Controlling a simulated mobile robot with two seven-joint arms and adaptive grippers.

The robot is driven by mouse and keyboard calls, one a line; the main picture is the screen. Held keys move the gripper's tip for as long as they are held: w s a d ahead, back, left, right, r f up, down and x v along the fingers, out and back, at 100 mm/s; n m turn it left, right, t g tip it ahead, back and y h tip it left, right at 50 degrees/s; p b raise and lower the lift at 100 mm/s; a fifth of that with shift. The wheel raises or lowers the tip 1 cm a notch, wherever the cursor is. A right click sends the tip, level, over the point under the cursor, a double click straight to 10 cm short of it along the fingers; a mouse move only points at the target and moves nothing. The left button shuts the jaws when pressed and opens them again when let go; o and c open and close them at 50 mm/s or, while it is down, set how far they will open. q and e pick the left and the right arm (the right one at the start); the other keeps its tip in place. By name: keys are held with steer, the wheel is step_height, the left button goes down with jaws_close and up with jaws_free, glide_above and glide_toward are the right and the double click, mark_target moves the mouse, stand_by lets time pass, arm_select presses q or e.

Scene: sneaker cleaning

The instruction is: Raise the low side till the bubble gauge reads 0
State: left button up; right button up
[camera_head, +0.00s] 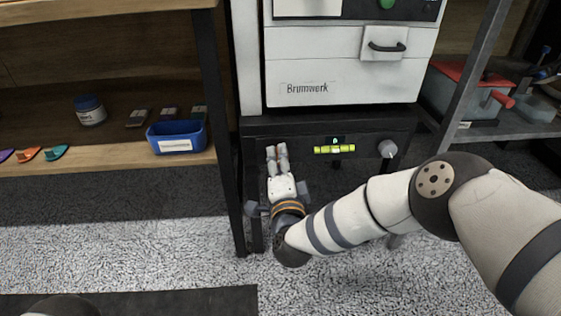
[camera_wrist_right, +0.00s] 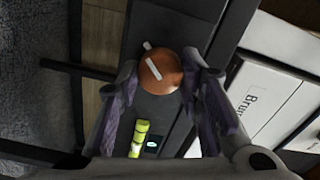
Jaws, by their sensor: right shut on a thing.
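My right gripper (camera_head: 277,152) is at the left end of the black base under the white machine. In the right wrist view its two fingers (camera_wrist_right: 162,78) close around a round copper-coloured knob (camera_wrist_right: 168,66) with a white pointer mark. This knob is hidden by the gripper in the head view. The yellow-green bubble gauge (camera_head: 322,150) sits on the base's front, with a small lit display (camera_head: 335,140) above it. The gauge (camera_wrist_right: 139,133) and display (camera_wrist_right: 152,145) also show in the wrist view. The digit and bubble are too small to read surely. My left gripper is out of view.
A grey knob (camera_head: 388,149) is at the base's right end. The white machine (camera_head: 340,80) stands on the base. A wooden shelf with a blue bin (camera_head: 177,137) is at left; a metal rack with a red-lidded box (camera_head: 468,82) is at right.

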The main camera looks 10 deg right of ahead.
steer(key=shift+s+a+f, duration=0.1)
steer(key=shift+a, duration=0.05)
steer(key=o, duration=1.2)
steer(key=shift+c, duration=0.2)
steer(key=s, duration=1.2)
